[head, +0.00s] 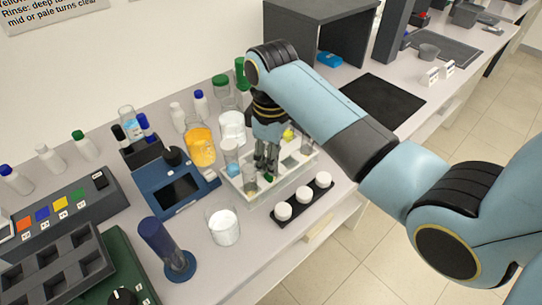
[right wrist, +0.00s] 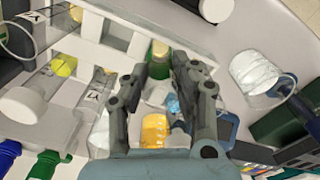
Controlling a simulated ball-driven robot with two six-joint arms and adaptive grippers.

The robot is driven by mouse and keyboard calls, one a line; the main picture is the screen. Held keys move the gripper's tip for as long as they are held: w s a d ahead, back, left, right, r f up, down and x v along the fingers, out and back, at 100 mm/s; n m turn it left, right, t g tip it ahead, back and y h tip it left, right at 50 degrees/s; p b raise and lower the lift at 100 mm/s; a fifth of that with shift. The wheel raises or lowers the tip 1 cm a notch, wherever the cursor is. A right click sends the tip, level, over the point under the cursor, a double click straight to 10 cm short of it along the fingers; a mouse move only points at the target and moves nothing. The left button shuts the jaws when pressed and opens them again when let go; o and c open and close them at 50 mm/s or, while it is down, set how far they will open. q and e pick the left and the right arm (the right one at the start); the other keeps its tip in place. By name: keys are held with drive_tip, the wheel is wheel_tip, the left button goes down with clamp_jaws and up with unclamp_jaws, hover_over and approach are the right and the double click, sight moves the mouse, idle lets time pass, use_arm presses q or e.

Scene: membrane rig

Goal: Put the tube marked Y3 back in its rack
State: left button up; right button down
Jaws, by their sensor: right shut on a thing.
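The rack (head: 238,192) is a pale, clear-sided frame in the middle of the bench. It holds clear tubes, one with blue liquid (head: 233,168) and one with yellow (head: 288,134). My right gripper (head: 267,172) points down over the rack, its fingers among the tubes. In the right wrist view my right gripper (right wrist: 170,65) is shut on a tube with green content (right wrist: 160,50), seen nearly end-on. Its mark is hidden, so I cannot tell whether it is Y3, nor how deep it sits in the rack. My left gripper is out of view.
An orange-filled beaker (head: 200,146) and a blue device (head: 176,190) stand left of the rack. A black strip with white caps (head: 303,198) lies in front of it, and a beaker of white stuff (head: 223,227) stands front left. A black mat (head: 383,100) lies clear behind right.

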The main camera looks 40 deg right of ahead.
drive_tip(key=shift+f, duration=0.3)
drive_tip(key=c, duration=1)
unclamp_jaws()
wheel_tip(320, 180, up, 8)
drive_tip(key=shift+f, duration=0.25)
